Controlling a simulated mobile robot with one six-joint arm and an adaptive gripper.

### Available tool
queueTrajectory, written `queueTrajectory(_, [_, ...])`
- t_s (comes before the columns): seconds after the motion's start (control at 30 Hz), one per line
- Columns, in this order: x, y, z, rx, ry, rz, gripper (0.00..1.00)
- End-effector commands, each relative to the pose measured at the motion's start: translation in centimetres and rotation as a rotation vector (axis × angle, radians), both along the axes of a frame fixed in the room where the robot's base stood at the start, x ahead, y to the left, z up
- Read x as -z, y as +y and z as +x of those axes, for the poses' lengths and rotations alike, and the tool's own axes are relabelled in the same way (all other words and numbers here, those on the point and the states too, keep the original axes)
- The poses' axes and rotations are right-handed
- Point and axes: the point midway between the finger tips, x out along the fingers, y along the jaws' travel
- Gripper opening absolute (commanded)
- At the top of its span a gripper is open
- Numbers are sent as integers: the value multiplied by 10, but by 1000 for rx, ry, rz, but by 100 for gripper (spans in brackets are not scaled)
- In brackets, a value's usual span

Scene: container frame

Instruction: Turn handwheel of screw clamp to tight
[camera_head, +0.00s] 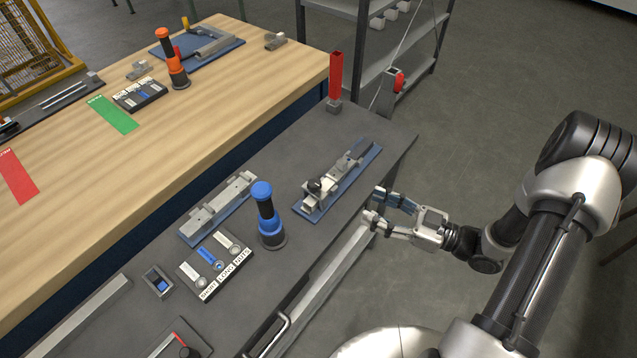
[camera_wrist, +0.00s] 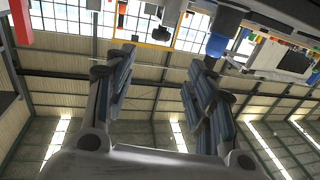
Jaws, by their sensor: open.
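A grey metal clamp fixture (camera_head: 345,170) lies on a blue base plate near the right end of the dark table. A dark round knob (camera_head: 314,186), possibly its handwheel, sits at the fixture's near left end. A second grey fixture (camera_head: 218,208) on a blue plate lies further left. I cannot tell for certain which is the screw clamp. My gripper (camera_head: 373,206) is open and empty just off the table's right edge, to the right of the nearer fixture and apart from it. In the wrist view, the spread fingers (camera_wrist: 158,62) have nothing between them.
A blue-and-black upright tool (camera_head: 266,220) stands between the fixtures. A red post (camera_head: 335,75) stands at the dark table's back corner. The wooden table (camera_head: 220,105) adjoins behind. Open floor lies right.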

Motion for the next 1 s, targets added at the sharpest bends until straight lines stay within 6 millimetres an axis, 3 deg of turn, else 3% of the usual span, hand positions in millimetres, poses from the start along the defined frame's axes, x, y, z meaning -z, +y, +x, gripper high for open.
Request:
queueTrajectory(0.63, [2, 119, 58, -6, 0, -4, 50])
queueTrajectory(0.8, [1, 140, 70, -3, 0, -6, 50])
queueTrajectory(1.0, [0, 149, 75, 1, 0, -5, 50])
